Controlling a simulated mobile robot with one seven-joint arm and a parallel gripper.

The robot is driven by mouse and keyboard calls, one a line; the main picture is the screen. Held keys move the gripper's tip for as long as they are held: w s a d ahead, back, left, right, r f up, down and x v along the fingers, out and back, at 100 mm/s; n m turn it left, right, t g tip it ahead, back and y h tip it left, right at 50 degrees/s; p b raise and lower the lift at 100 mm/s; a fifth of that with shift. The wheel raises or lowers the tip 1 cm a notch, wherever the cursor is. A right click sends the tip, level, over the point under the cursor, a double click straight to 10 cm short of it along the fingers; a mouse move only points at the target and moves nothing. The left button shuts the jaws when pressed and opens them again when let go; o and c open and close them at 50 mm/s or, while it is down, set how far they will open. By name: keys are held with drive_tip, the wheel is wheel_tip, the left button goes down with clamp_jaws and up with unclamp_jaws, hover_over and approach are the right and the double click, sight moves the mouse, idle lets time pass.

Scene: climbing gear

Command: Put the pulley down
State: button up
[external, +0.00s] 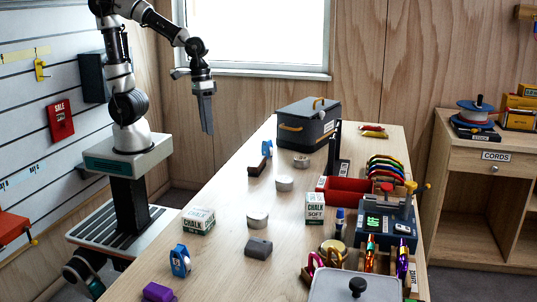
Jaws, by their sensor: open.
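My gripper (207,128) hangs pointing down in the air beyond the table's left edge, apart from everything on the table. It is open, and I see nothing held in it. Two blue pieces look like pulleys: one (180,261) stands near the front left edge of the wooden table (215,262), and another (267,148) stands farther back by a small brown block. Both are small in the picture, so I cannot tell which one is the task's pulley.
A dark toolbox (309,124) stands at the back of the table. Chalk boxes (199,221), pale round tins (257,219) and a grey block (259,248) are spread over the left half. A red bin (345,191) and racks crowd the right side. Bare wood lies between them.

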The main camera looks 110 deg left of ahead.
drive_tip(key=s+d+r+m+t+y, duration=0.1)
drive_tip(key=s+d+r+m+t, duration=0.1)
drive_tip(key=s+r+m+t, duration=0.2)
wheel_tip(320, 180, up, 5)
drive_tip(key=s+m, duration=0.1)
drive_tip(key=m, duration=0.2)
drive_tip(key=shift+m, duration=0.4)
drive_tip(key=shift+d, duration=0.1)
